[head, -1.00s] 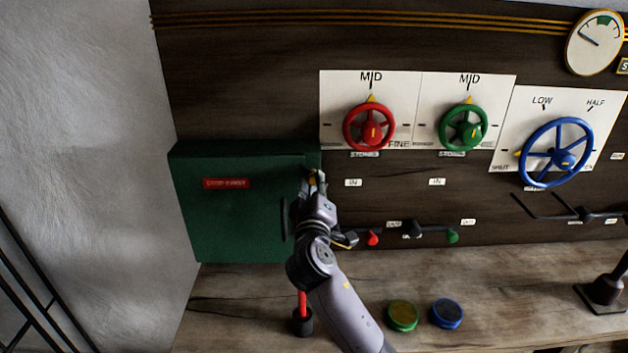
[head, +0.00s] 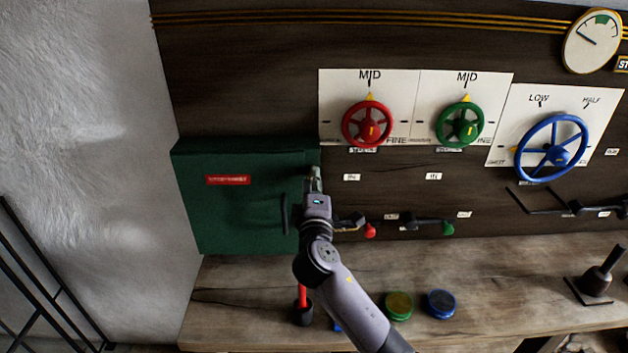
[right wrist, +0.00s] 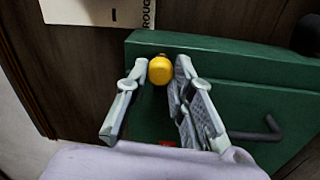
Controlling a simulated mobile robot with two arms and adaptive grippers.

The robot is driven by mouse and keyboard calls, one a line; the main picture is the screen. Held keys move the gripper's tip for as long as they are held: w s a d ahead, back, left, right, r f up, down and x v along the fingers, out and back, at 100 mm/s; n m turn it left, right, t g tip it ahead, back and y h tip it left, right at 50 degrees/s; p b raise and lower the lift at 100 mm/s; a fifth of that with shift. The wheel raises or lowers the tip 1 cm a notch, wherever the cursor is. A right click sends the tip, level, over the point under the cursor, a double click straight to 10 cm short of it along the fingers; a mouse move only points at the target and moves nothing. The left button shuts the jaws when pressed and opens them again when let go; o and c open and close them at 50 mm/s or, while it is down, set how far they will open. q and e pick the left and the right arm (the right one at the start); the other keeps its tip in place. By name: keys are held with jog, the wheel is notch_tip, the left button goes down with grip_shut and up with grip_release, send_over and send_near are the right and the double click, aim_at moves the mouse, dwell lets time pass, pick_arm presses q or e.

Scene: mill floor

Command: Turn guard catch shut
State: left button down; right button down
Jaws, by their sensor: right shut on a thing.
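The green guard (head: 255,215), with a red label (head: 228,180) and a dark bar handle (head: 284,213), is on the left of the panel, its cover closed. The guard catch is a yellow rounded knob (right wrist: 160,71) near the guard's edge in the right wrist view. My right gripper (head: 314,178) is at the guard's upper right corner, and its fingers (right wrist: 161,73) stand on both sides of the knob, shut on it. The gripper hides most of the catch in the head view. My left gripper is not in view.
Red (head: 367,124), green (head: 460,125) and blue (head: 552,148) handwheels are to the right. Levers with red (head: 370,231) and green (head: 447,228) knobs sit below. A red-handled lever (head: 302,297) and green (head: 399,306) and blue (head: 441,303) buttons are on the bench.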

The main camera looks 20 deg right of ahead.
dwell(0.3)
jog(key=c, duration=1.4)
grip_release()
jog(key=shift+o, duration=0.2)
jog(key=v, duration=1.2)
